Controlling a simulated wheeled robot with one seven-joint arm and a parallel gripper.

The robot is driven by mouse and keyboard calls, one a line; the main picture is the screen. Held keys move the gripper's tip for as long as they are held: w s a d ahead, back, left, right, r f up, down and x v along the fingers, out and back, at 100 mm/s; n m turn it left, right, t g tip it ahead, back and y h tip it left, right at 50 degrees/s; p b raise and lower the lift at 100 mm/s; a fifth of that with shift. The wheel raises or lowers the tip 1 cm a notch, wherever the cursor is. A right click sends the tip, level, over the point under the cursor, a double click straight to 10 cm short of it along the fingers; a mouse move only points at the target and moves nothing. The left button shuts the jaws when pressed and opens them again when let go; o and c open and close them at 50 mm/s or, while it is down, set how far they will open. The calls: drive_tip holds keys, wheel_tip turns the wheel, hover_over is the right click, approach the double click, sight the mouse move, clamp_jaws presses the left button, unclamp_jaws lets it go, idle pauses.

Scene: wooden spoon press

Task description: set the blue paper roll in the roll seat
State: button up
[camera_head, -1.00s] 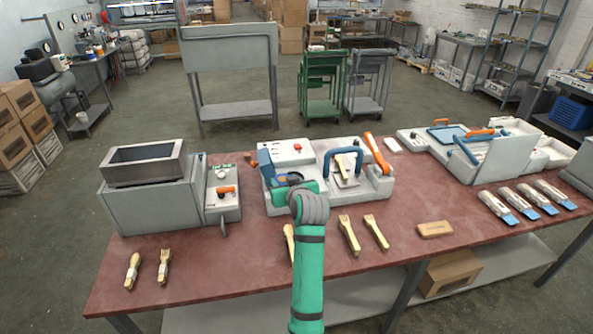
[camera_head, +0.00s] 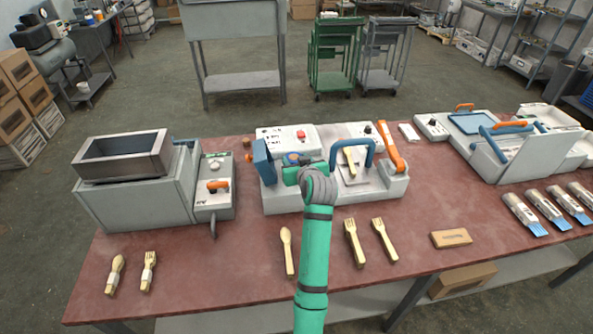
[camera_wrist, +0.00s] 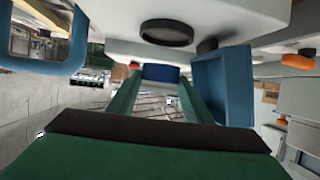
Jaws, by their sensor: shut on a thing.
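My gripper (camera_head: 291,174) is over the left part of the middle white machine (camera_head: 291,200), mostly hidden behind my wrist in the head view. In the wrist view my two green fingers (camera_wrist: 160,92) are shut on the blue paper roll (camera_wrist: 161,73), which shows as a small blue piece between their tips. A bit of blue also shows beyond the gripper in the head view (camera_head: 291,158). A dark round fitting (camera_wrist: 167,32) on the white machine is close to the roll in the wrist view. I cannot tell whether it is the roll seat, or whether the roll touches anything.
A blue upright panel (camera_head: 263,162) stands just left of the gripper. A blue arched handle (camera_head: 353,147) and an orange lever (camera_head: 391,147) are to the right. A wooden spoon (camera_head: 287,250) and several forks lie in front. A grey machine (camera_head: 130,195) stands left.

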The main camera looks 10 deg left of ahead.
drive_tip(key=shift+f, duration=2.35)
drive_tip(key=o, duration=1)
drive_tip(key=shift+s+d+r, duration=0.1)
drive_tip(key=shift+d, duration=0.05)
drive_tip(key=v, duration=1.1)
drive_tip(key=shift+s+d, duration=0.1)
drive_tip(key=shift+s, duration=0.3)
